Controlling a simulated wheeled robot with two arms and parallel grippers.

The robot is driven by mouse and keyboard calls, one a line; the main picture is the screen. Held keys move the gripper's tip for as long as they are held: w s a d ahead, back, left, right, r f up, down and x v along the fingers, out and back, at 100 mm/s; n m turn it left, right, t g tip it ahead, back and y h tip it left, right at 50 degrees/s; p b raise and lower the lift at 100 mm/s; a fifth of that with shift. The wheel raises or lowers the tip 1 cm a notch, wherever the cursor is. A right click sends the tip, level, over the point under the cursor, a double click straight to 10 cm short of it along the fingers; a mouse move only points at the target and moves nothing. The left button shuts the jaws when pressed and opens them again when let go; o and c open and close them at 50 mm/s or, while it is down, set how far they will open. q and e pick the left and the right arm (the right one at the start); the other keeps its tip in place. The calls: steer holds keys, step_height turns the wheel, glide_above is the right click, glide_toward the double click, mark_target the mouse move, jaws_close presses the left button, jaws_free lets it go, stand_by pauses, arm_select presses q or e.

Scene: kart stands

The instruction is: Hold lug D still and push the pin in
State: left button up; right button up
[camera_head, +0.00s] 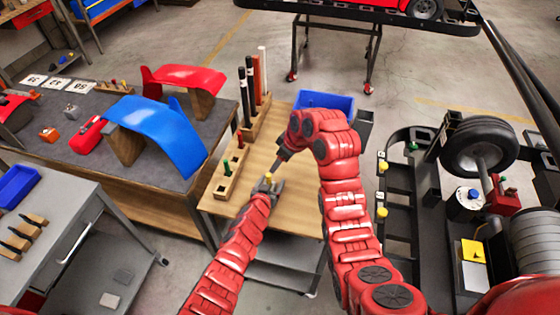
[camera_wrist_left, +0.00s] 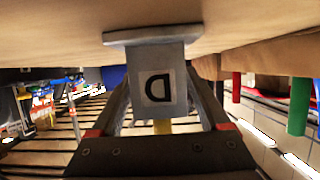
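Lug D (camera_wrist_left: 160,78) is a grey block with a black D on a white label, fixed to a flat grey base on the wooden bench top (camera_head: 285,217). In the left wrist view the bench is at the top. My left gripper (camera_head: 267,185) has a finger against each side of the lug. The yellow pin (camera_head: 268,177) stands out of the lug's top; its end also shows in the left wrist view (camera_wrist_left: 162,126). My right gripper (camera_head: 278,163) is above and slightly right of the pin, apart from it. Its fingers come together in one narrow dark tip.
A wooden block with green and red pegs (camera_head: 230,170) stands left of the lug. A rack of upright rods (camera_head: 256,110) and a blue bin (camera_head: 322,101) are behind. A table with a blue panel (camera_head: 160,128) is left; the kart frame (camera_head: 395,190) is right.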

arm_select(q)
steer(key=shift+o, duration=0.2)
steer(key=shift+s+a, duration=0.1)
steer(key=shift+s, duration=0.05)
steer(key=shift+s+a+r, duration=0.15)
steer(key=shift+s+a, duration=0.1)
steer(key=shift+s, duration=0.3)
steer(key=v, duration=1)
steer(key=shift+s+d+r, duration=0.1)
steer(key=shift+s+r, duration=0.1)
steer(key=shift+r, duration=0.05)
